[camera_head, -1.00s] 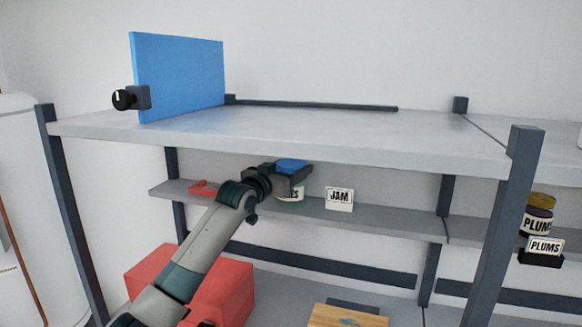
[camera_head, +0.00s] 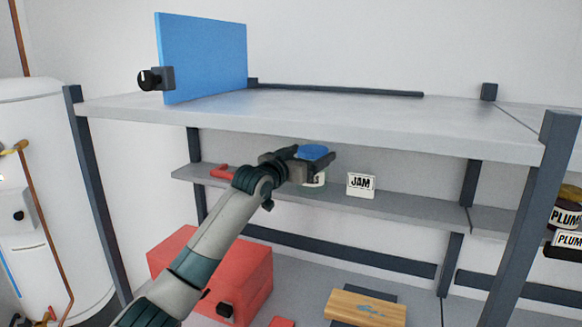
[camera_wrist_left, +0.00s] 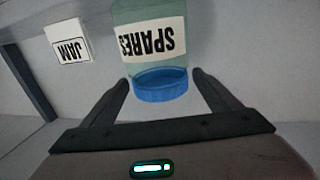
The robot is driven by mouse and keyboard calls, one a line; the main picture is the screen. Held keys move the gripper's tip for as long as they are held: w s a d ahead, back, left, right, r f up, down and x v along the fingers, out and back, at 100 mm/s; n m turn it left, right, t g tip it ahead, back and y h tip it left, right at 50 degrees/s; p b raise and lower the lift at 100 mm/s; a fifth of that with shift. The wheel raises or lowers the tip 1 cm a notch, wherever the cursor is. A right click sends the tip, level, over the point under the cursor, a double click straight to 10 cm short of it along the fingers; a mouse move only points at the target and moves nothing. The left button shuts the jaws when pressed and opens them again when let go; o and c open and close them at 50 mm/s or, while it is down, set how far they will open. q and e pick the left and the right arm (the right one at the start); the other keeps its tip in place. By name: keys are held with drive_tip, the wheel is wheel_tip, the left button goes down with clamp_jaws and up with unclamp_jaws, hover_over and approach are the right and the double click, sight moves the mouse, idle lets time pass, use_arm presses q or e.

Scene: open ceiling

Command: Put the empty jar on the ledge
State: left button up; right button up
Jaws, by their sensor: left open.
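The jar (camera_head: 315,180) is clear greenish glass with a blue lid and a white label; it appears to stand upright on the ledge (camera_head: 415,208), left of the JAM sign. In the left wrist view the jar (camera_wrist_left: 120,15) appears inverted, its label reads SPARES, and the glass looks empty. My left gripper (camera_head: 311,160) is open at lid height, with one finger on each side of the jar. In the wrist view its fingers (camera_wrist_left: 160,85) stand apart from the blue lid, with gaps showing. My right gripper is out of view.
The JAM sign (camera_head: 361,184) stands close right of the jar, and a red item (camera_head: 221,171) lies to its left. A grey upper shelf (camera_head: 330,120) with a blue panel (camera_head: 203,60) overhangs the ledge. A red box (camera_head: 215,270) and wooden board (camera_head: 365,308) are below.

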use_arm(q)
drive_tip(key=b+v, duration=0.3)
drive_tip(key=v, duration=0.7)
drive_tip(key=shift+s, duration=0.1)
idle(0.4)
